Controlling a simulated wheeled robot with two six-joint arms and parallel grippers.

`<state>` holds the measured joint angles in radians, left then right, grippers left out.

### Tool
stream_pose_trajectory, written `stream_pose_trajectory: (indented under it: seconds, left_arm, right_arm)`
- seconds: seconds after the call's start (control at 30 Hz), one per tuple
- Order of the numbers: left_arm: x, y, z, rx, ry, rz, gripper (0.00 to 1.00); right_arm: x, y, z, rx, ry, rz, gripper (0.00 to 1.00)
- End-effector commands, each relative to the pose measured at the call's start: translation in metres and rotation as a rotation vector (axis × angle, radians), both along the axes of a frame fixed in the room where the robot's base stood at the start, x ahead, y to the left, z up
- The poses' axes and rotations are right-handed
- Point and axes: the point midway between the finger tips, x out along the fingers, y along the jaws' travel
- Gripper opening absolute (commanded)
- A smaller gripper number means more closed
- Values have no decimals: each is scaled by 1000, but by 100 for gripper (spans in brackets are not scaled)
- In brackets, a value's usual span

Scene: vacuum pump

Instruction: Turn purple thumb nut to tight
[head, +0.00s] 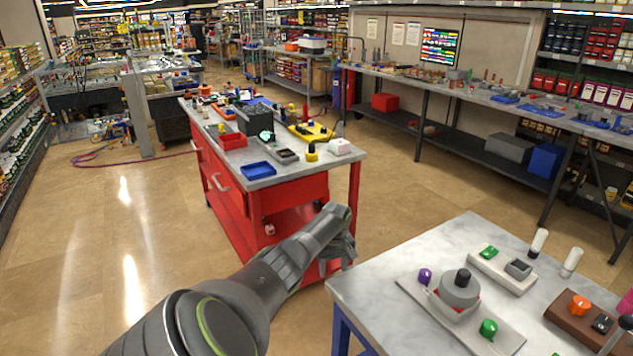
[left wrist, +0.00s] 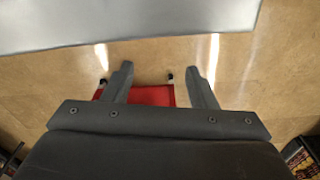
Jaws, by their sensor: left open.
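The purple thumb nut (head: 424,276) is a small knob at the left of a pale plate (head: 505,341) on the marble-topped table. A round grey pump body (head: 459,290) with a black cap stands beside it, and a green knob (head: 488,328) is on the same plate. I cannot tell how tight the nut is. My left gripper (head: 347,250) is left of this table, apart from the nut. In the left wrist view its two fingers (left wrist: 160,76) are spread with nothing between them. My right gripper is not in view.
The marble table (head: 385,268) also bears a white block (head: 500,270) with a green switch, white-capped posts, and a brown box (head: 573,325) with an orange knob. A red cart (head: 240,210) loaded with parts stands behind my left arm. Open floor lies between.

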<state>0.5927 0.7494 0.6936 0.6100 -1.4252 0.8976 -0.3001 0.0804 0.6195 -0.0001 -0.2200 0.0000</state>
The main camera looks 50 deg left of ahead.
Motion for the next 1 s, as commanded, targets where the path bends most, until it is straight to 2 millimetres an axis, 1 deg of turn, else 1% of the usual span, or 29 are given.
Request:
stream_pose_trajectory:
  seconds: [0.03, 0.1, 0.33, 0.5, 1.0]
  left_arm:
    - [-6, 2, -8, 11, 6, -9, 52]
    - [-10, 6, -15, 27, 7, -26, 52]
    - [-22, 14, -32, 62, 13, -61, 52]
    - [-25, 16, -35, 70, 15, -70, 52]
    - [-25, 16, -35, 70, 14, -70, 52]
  right_arm:
    - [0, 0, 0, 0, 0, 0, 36]
    - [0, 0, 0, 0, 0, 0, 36]
    - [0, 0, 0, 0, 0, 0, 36]
    - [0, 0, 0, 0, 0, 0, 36]
    - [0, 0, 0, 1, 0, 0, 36]
